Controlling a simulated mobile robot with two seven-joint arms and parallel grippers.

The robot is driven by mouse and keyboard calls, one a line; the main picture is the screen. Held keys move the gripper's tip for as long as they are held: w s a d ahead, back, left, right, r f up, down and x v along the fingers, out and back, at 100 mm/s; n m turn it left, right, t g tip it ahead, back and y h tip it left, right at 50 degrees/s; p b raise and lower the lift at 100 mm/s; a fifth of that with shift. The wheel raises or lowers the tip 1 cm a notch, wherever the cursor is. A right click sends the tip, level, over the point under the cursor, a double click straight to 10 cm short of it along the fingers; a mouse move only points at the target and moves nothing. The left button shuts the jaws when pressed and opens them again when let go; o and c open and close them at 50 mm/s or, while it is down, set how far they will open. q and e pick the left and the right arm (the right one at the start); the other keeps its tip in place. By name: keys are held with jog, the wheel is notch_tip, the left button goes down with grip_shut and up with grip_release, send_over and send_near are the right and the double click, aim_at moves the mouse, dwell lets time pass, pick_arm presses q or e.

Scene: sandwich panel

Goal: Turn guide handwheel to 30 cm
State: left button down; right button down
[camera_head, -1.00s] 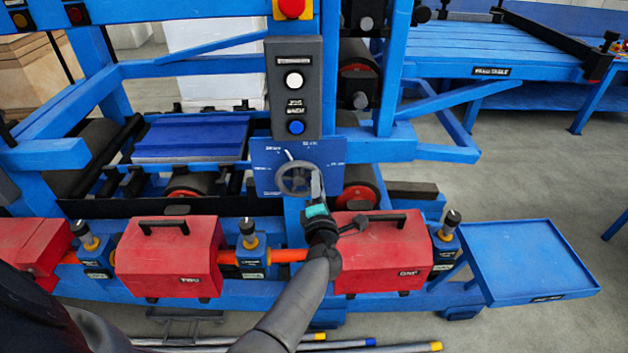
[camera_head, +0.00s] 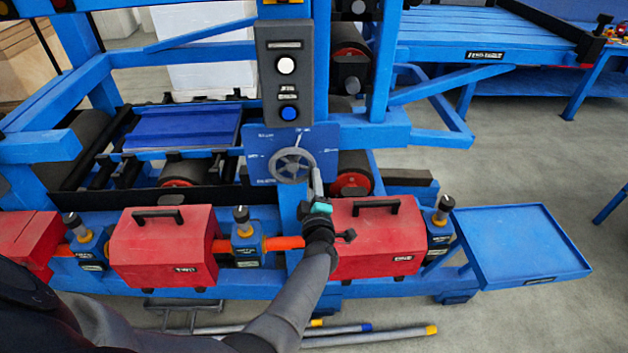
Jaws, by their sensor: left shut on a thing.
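The guide handwheel (camera_head: 292,166) is a grey spoked wheel on a blue dial plate (camera_head: 258,166) below the button box. A light pointer shows at the top of the wheel and points up and slightly right. White marks ring the plate, too small to read for certain. My left gripper (camera_head: 317,183) reaches up from below and is shut at the right edge of the wheel, on its rim. The fingers hide a little of the rim and the plate's lower right. My right gripper is not in view.
A grey button box (camera_head: 286,75) stands above the wheel. Red covers (camera_head: 165,247) (camera_head: 377,238) line the front rail, with blue clamps (camera_head: 245,240) between. A blue tray (camera_head: 522,247) juts out at right. Loose poles (camera_head: 375,336) lie on the floor below.

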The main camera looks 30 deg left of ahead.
pick_arm(q)
jog(key=shift+f, duration=0.15)
dwell(0.3)
jog(key=c, duration=0.7)
grip_release()
jog(key=shift+s, duration=0.1)
